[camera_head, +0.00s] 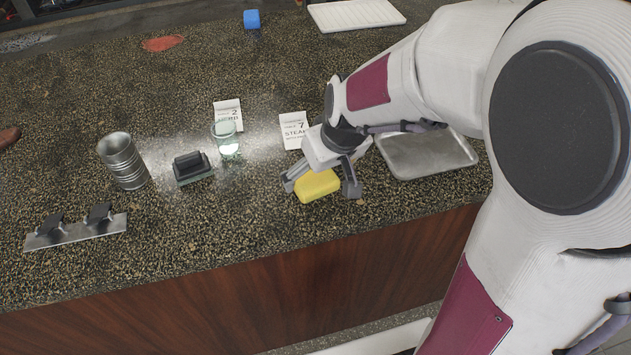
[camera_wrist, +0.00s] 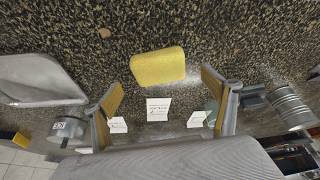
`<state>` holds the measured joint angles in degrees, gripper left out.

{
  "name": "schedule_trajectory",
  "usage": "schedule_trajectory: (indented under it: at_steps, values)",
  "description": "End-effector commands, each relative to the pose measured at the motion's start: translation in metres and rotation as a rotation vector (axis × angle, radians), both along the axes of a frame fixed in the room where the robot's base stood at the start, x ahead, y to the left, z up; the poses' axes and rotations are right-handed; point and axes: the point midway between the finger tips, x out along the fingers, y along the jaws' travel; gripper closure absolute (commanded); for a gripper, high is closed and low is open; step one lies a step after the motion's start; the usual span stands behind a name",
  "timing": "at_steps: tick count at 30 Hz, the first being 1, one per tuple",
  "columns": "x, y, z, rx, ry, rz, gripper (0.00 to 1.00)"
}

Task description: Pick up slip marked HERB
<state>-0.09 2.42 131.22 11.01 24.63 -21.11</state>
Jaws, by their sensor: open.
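The slip marked HERB (camera_head: 227,109) is a white card with a 2 on it, lying on the counter left of centre in the head view. A clear glass (camera_head: 227,142) covers part of its lower edge. A second white slip (camera_head: 292,127) with a 7 and STEAK lies to its right. My gripper (camera_head: 320,186) is open, with its fingers at either side of a yellow block (camera_head: 317,185), right of and nearer than the HERB slip. In the wrist view the block shows ahead of the fingertips, and three slips show lower down; their print is too small to read.
A ribbed metal can (camera_head: 123,161), a dark-handled block (camera_head: 192,167) and a metal strip with black clips (camera_head: 76,231) stand to the left. A metal tray (camera_head: 427,153) lies right. A blue cube (camera_head: 251,19) and white tray (camera_head: 355,14) are at the back.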

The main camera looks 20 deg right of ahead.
Motion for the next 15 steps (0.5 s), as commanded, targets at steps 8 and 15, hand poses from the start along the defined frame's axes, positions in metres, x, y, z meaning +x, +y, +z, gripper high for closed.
schedule_trajectory:
  at_steps: [8,15]
  values:
    - [0.006,0.0,-0.025,0.0,0.005,-0.001,0.15]
    - [0.013,0.002,-0.039,0.0,0.002,0.0,0.15]
